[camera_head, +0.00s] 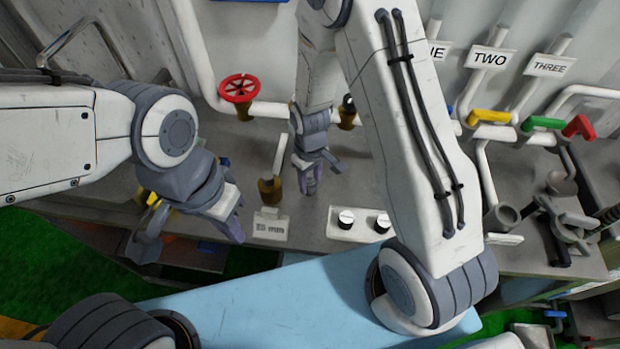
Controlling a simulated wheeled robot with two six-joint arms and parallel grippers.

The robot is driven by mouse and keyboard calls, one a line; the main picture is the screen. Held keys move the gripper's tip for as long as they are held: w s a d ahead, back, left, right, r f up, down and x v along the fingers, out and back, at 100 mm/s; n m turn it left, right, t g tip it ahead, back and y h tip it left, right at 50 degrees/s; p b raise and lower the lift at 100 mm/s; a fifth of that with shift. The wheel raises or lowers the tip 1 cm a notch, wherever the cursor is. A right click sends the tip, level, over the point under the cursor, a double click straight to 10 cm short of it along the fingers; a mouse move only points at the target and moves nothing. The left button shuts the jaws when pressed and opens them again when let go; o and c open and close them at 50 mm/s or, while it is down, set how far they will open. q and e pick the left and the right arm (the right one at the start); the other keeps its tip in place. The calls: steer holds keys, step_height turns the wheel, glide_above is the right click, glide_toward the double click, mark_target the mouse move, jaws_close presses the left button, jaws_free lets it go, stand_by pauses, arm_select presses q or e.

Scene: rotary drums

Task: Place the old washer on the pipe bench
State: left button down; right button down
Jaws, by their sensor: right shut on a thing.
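The grey pipe bench (345,192) runs across the middle, with pipes rising along its back. My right gripper (310,184) points down over the bench, right of the 15 mm label. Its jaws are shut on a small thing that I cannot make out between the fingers. I see no old washer lying in the open; it may be what the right jaws hold. My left gripper (192,236) is open with its fingers wide apart, nothing seen between them, near the bench's front left edge.
A red handwheel valve (238,88) and a brass fitting (270,190) stand on the left. Yellow (490,116), green (541,123) and red (578,127) handles stand right, with a vice (566,222) below.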

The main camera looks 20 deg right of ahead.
steer(key=shift+f, duration=0.1)
steer(key=shift+f, duration=0.15)
steer(key=shift+c, duration=2)
jaws_free()
